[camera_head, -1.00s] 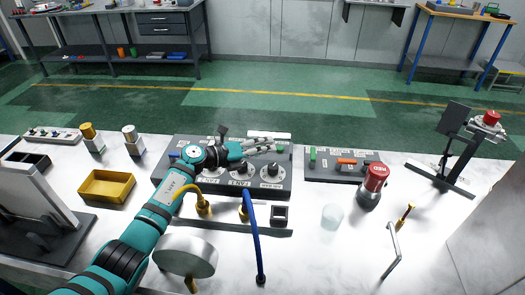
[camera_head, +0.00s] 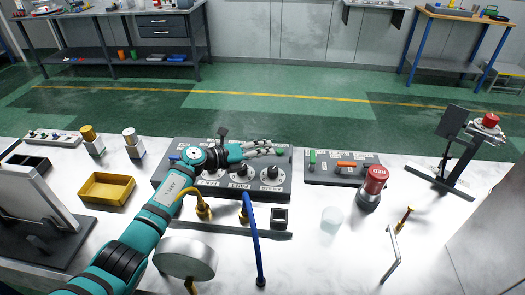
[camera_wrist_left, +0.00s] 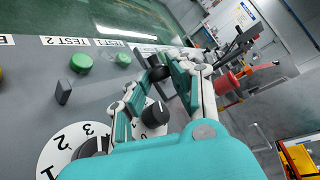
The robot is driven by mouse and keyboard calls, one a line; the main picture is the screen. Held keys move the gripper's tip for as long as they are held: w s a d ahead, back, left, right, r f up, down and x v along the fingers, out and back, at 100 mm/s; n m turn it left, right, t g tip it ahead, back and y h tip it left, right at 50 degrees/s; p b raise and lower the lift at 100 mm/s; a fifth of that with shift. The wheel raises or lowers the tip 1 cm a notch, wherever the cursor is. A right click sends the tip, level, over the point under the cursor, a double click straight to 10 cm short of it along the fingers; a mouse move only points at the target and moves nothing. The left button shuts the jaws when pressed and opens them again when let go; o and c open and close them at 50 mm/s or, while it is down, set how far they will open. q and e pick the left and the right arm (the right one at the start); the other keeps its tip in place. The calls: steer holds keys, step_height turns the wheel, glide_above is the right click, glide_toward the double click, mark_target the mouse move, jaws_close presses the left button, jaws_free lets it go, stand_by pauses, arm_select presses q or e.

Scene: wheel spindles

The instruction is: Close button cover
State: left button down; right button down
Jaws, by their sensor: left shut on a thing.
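My left gripper (camera_head: 268,147) reaches over the dark control panel (camera_head: 165,178) from the left, its fingers close together near the panel's back right. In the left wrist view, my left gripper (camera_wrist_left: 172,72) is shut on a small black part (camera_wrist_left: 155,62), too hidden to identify. A black knob (camera_wrist_left: 156,113) shows beneath the fingers, and green buttons (camera_wrist_left: 81,62) sit to the left. No button cover can be made out for certain. A stand at the far right has a red button (camera_head: 490,120) and an upright black plate (camera_head: 455,121) beside it.
A yellow tray (camera_head: 106,200) is on the left.

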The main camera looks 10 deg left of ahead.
mark_target(262, 139)
arm_select(q)
steer(key=shift+w+r+n+g+p, duration=0.4)
steer(key=shift+r+n+p, duration=0.1)
steer(key=shift+p, duration=0.3)
steer(key=shift+w+n+g+y, duration=0.4)
steer(key=shift+w+n+g, duration=0.2)
steer(key=shift+n+g, duration=0.1)
steer(key=shift+w+n+g+b, duration=0.3)
steer(key=shift+w+g+b, duration=0.1)
steer(key=shift+b, duration=0.2)
steer(key=shift+w+r+n+g+y+b, duration=0.15)
steer(key=shift+w+n+g+y+b, duration=0.35)
steer(key=shift+b, duration=0.8)
steer(key=shift+s, duration=0.1)
